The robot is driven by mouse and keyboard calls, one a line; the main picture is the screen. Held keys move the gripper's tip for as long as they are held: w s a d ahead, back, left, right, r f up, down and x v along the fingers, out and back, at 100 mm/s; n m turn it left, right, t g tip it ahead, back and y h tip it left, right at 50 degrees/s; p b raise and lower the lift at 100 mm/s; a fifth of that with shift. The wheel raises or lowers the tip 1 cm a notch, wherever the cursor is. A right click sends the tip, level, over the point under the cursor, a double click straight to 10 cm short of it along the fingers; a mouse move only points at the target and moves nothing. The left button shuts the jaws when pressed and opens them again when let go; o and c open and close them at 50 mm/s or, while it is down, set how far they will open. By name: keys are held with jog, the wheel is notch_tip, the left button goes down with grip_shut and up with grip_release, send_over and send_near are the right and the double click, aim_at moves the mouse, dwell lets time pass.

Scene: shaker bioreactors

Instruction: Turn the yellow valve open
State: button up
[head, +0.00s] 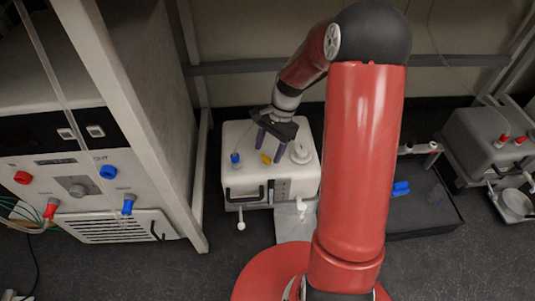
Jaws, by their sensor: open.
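The yellow valve (266,158) is a small yellow handle on top of a white box-shaped unit (238,178) in the middle of the head view. My gripper (255,162) is above the top of this unit, pointing down. Its two purple-grey fingers are spread apart, with the valve showing between them, nearer the right finger. I cannot tell how high the fingertips are relative to the valve. Nothing shows held between the fingers.
A blue-capped fitting (235,158) and a white round cap (301,153) flank the valve. A large white cabinet (150,190) stands left. A dark tray (425,215) with a blue item (401,188) is right; a grey unit (490,140) stands farther right.

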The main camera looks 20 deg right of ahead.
jog(key=shift+x, duration=0.95)
jog(key=c, duration=1)
jog(key=shift+w+r+n+p, duration=0.1)
jog(key=shift+r+n+p, duration=0.05)
jog(key=shift+n+p, duration=0.2)
jog(key=shift+n+g+p, duration=0.3)
jog(key=shift+n+p, duration=0.2)
jog(key=shift+n, duration=0.15)
jog(key=shift+a+n+g+h+p, duration=0.1)
jog(key=shift+n+g+h+p, duration=0.2)
jog(key=shift+n+h+p, duration=0.55)
jog(key=n+g+h+p, duration=0.1)
jog(key=n+p, duration=0.1)
jog(key=n, duration=0.4)
jog(key=shift+w+a, duration=0.1)
jog(key=shift+w, duration=0.05)
jog(key=shift+n+h, duration=0.25)
